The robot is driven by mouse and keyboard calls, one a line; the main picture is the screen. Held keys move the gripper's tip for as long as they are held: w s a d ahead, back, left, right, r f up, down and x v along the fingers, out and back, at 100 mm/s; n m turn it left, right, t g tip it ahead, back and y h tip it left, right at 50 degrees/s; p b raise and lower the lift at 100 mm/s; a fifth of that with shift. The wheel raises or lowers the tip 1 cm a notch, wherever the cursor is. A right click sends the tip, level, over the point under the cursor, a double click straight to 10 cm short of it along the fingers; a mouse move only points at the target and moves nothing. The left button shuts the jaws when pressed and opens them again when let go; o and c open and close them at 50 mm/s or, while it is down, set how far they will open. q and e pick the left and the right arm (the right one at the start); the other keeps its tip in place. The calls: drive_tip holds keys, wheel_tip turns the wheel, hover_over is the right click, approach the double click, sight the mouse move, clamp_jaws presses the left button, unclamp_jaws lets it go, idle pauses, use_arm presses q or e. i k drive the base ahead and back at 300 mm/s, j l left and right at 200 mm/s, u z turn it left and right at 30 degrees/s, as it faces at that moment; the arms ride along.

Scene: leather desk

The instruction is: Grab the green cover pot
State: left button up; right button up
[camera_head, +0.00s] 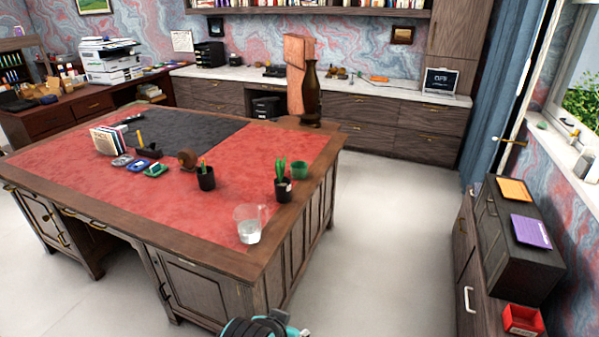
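Only a black and teal part of my own body shows at the bottom edge, well apart from the pot.
A clear jug with water (249,229) stands at the desk's near right corner. A smaller potted plant (206,179) is left of the pot, and a tall dark vase (311,92) stands behind it. The floor right of the desk (390,240) is free.

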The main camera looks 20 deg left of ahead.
sight(298, 168)
drive_tip(key=i+u, duration=0.1)
drive_tip(key=i, duration=0.4)
drive_tip(key=i+u, duration=0.15)
drive_tip(key=i, duration=0.3)
drive_tip(key=i+l+u, duration=0.1)
drive_tip(key=i, duration=0.4)
drive_tip(key=i+l+u, duration=0.15)
drive_tip(key=i, duration=0.35)
drive_tip(key=i+l+u, duration=0.1)
drive_tip(key=i, duration=0.35)
drive_tip(key=i+l+u, duration=0.15)
drive_tip(key=i, duration=0.3)
drive_tip(key=l, duration=0.1)
